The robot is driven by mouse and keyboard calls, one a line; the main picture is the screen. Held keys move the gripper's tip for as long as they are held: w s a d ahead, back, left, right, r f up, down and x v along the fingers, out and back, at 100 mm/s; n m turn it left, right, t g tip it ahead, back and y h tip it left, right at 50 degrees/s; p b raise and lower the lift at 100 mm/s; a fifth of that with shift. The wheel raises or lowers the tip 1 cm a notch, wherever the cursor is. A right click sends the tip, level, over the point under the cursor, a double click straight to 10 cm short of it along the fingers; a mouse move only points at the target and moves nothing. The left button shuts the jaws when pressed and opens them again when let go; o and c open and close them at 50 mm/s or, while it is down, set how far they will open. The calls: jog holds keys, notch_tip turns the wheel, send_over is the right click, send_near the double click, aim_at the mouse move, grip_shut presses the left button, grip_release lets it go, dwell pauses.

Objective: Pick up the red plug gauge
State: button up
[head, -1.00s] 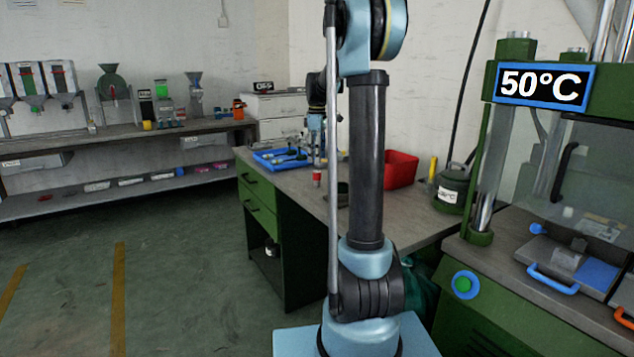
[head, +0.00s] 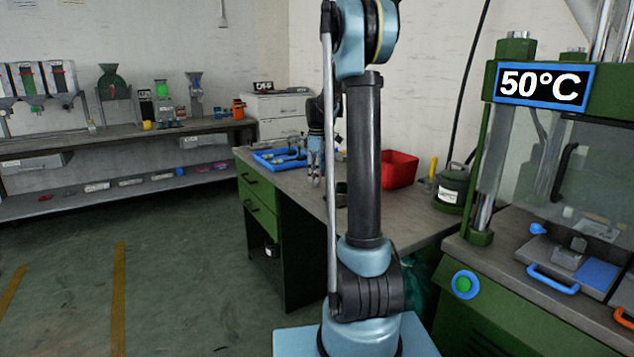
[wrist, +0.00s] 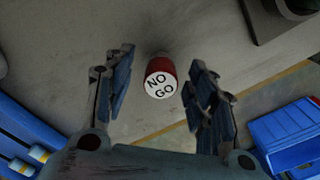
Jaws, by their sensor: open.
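The red plug gauge (wrist: 160,65) stands on the worktop in the wrist view, its white end marked "NO GO" facing the camera. My gripper (wrist: 160,88) is open, with one finger on each side of the gauge. I see space between the gauge and both fingers in this view. In the head view my gripper (head: 315,172) is low over the worktop, pointing down. The gauge cannot be made out there now; the gripper seems to cover it.
A blue tray (head: 262,162) with tools lies behind my gripper on the green workbench (head: 292,185). A small dark object (head: 341,198) stands to the right, and a red bin (head: 400,170) farther right. The wrist view shows a blue container (wrist: 285,130) at right.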

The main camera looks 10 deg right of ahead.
grip_shut()
